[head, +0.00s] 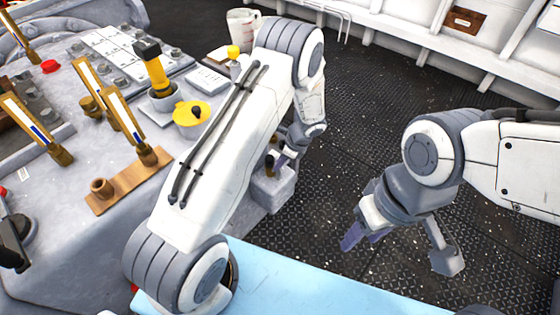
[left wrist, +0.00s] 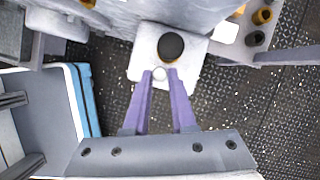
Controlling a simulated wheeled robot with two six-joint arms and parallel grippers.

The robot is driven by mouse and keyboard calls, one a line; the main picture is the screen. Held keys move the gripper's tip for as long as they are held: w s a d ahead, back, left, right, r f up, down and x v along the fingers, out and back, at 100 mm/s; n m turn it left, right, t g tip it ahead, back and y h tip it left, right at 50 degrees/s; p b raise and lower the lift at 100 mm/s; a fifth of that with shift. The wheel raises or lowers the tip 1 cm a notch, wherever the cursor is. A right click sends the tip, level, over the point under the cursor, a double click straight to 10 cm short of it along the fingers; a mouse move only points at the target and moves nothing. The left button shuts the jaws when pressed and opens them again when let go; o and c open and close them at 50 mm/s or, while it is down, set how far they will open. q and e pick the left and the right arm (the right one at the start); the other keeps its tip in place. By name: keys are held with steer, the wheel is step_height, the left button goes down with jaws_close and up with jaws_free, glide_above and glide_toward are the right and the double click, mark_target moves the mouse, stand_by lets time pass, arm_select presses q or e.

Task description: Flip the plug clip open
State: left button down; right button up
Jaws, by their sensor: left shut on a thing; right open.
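In the left wrist view a pale grey block (left wrist: 194,55) carries a dark oval plug (left wrist: 171,46). A small pale round piece, which looks like the plug clip (left wrist: 159,73), shows at the block's near edge, between my fingertips. My left gripper (left wrist: 166,73) is shut on it, its purple fingers close together just below the plug. In the head view the block (head: 272,192) stands at the console's right side, and my left gripper (head: 283,160) is there, partly hidden by my arm. My right gripper (head: 402,250) is open and empty over the deck.
The grey console (head: 60,205) at the left bears upright levers, a yellow-lidded pot (head: 191,118) and a brown bracket (head: 130,182). A clear measuring jug (head: 242,28) stands at the back. The riveted deck (head: 385,125) is open between my arms. A light blue surface (head: 300,285) lies in front.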

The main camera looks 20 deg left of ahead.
arm_select(q)
steer(key=shift+w+r+n+g+p, duration=0.1)
steer(key=shift+n+g+p, duration=0.35)
steer(key=shift+n, duration=0.65)
steer(key=shift+w+n+g+p, duration=0.1)
steer(key=shift+n+g+p, duration=0.3)
steer(key=shift+n, duration=1)
steer(key=c, duration=0.7)
jaws_free()
steer(key=shift+c, duration=0.2)
